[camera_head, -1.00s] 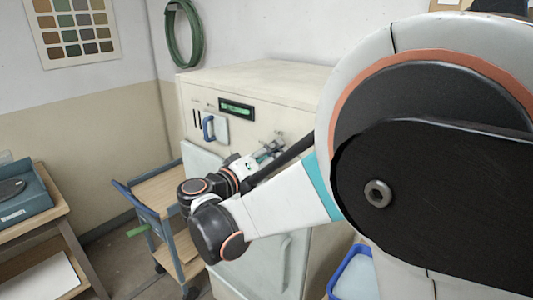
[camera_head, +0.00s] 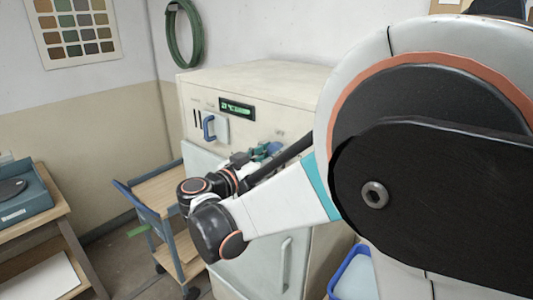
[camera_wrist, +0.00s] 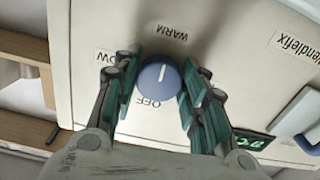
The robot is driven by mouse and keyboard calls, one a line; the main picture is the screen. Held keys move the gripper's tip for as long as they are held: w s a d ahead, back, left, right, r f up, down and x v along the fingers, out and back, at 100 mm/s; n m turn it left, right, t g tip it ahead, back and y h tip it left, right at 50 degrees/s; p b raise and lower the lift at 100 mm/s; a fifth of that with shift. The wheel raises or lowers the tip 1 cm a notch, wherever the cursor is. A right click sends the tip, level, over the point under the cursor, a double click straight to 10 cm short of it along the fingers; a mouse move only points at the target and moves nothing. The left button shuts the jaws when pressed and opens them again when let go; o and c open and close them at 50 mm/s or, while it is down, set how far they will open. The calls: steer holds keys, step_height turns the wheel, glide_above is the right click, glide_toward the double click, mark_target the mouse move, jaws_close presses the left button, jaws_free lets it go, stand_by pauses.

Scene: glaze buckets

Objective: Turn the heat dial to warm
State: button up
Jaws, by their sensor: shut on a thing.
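The heat dial (camera_wrist: 156,86) is a round blue knob with a white mark, on the cream front panel. In the wrist view the mark points up, slightly right, roughly toward the printed WARM label (camera_wrist: 170,33). The OFF label (camera_wrist: 149,101) is below the dial, and the LOW label (camera_wrist: 108,57) is at left, partly covered by a finger. My gripper (camera_wrist: 158,68) has its green-padded fingers on either side of the dial, shut on it. In the head view my gripper (camera_head: 264,151) is at the cabinet's front and hides the dial.
The cream cabinet (camera_head: 285,82) has a lit green display (camera_head: 237,108) and a blue-handled latch (camera_head: 209,127). A blue trolley (camera_head: 148,207) stands left of it. A blue bin (camera_head: 352,272) is at lower right. A workbench (camera_head: 40,222) stands at far left.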

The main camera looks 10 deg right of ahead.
steer(key=shift+f+m, duration=0.1)
steer(key=shift+m, duration=0.3)
steer(key=o, duration=1)
steer(key=shift+a, duration=0.1)
steer(key=v, duration=1.2)
